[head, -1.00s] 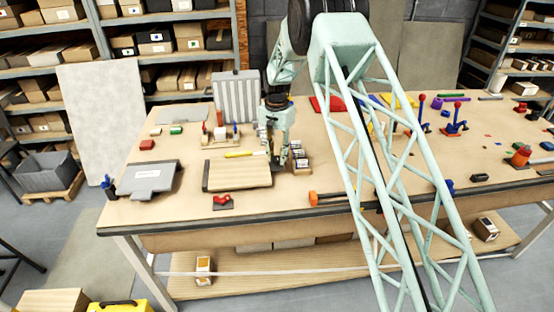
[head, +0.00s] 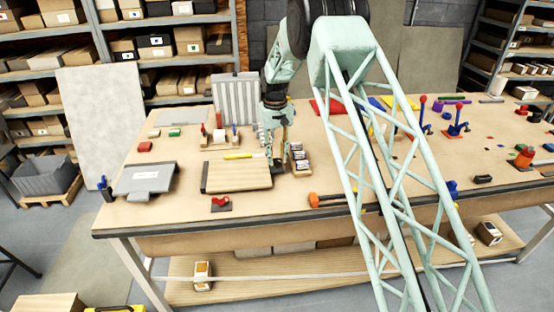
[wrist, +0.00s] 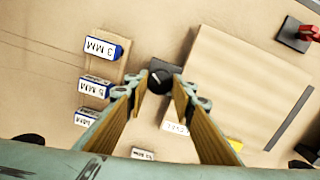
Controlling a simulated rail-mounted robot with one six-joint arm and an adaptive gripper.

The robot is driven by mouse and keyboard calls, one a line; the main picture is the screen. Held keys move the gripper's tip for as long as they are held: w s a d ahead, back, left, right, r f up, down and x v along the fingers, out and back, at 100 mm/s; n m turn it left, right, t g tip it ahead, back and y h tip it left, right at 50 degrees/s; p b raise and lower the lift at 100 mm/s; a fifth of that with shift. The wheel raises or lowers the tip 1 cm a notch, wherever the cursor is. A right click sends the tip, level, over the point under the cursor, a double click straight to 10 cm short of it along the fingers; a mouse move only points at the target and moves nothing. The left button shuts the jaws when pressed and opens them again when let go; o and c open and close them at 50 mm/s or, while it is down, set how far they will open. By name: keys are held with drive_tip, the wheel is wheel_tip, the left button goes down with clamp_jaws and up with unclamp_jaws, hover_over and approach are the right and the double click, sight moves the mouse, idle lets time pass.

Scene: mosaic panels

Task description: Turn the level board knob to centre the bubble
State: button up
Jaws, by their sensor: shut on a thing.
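The level board (head: 237,178) is a flat light-wood board with a dark strip along one edge, lying on the workbench. It also shows in the wrist view (wrist: 235,80), where a white label (wrist: 174,127) lies near its edge. A round dark knob (wrist: 160,79) with a pale mark sits beside the board. My gripper (wrist: 160,84) points down with its two fingers on either side of the knob, shut on it. I cannot make out the bubble.
A rack of blocks labelled in MM (wrist: 100,87) stands close to the left of my fingers in the wrist view. A red clamp-like piece (head: 221,202) is in front of the board. A grey panel (head: 146,178) lies to its left.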

sight(275, 159)
drive_tip(key=n+b, duration=0.1)
drive_tip(key=n, duration=0.5)
drive_tip(key=shift+r+n, duration=0.1)
drive_tip(key=shift+n, duration=0.2)
idle(0.4)
drive_tip(key=o, duration=0.9)
drive_tip(key=shift+s+a, duration=0.1)
drive_tip(key=shift+r, duration=0.1)
drive_tip(key=shift+w+a+r, duration=0.1)
drive_tip(key=shift+a+r, duration=0.05)
drive_tip(key=shift+r, duration=2.75)
drive_tip(key=shift+w+a+r, duration=0.1)
drive_tip(key=shift+r, duration=2.8)
